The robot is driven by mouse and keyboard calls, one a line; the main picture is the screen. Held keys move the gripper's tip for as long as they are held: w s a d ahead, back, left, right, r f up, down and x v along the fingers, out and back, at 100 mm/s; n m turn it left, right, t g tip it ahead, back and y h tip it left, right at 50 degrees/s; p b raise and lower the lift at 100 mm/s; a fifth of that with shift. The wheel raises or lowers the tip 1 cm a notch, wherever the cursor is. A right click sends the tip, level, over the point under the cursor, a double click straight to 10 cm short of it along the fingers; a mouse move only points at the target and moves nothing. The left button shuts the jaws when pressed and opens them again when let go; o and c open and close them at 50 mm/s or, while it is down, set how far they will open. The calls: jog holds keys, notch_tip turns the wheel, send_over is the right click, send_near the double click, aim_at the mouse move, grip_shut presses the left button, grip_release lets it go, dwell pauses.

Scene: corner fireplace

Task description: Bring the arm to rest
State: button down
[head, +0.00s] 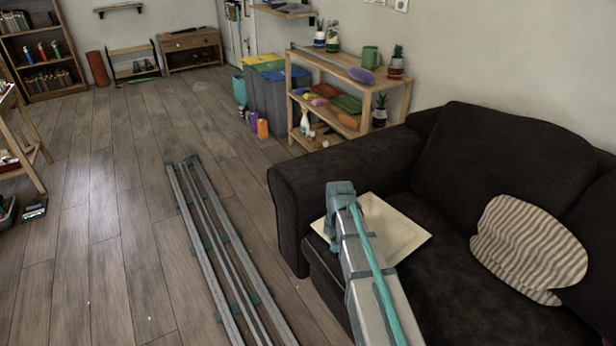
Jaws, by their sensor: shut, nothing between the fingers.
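My arm comes up from the bottom edge of the head view, right of centre, as a long grey link with a teal strip. It ends at a teal joint in front of the dark sofa (297,190). My gripper does not show; nothing past that joint can be made out. A flat cream board or sheet (408,232) lies on the sofa seat behind the arm, partly hidden by it. I cannot tell whether the arm touches the sofa or the sheet.
A striped cushion (528,250) rests on the sofa at the right. A wooden shelf (330,62) with pots and utensils stands behind it, beside coloured bins (272,92). A bookcase (45,50) stands far left. The wooden floor (110,200) at left is mostly clear.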

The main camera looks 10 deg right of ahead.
jog(key=s+f+m+g, duration=0.2)
jog(key=s+f+m, duration=1.75)
jog(key=m, duration=0.25)
jog(key=s+f+m+g, duration=0.2)
jog(key=s+f, duration=0.3)
jog(key=s, duration=0.8)
jog(key=s+f+m+g, duration=0.25)
jog(key=s+f, duration=0.25)
jog(key=s, duration=0.9)
notch_tip(320, 180, up, 14)
jog(key=p, duration=1.3)
jog(key=shift+w+a+f+n+p, duration=0.15)
jog(key=shift+w+a+n+p, duration=0.15)
jog(key=shift+w+n, duration=0.05)
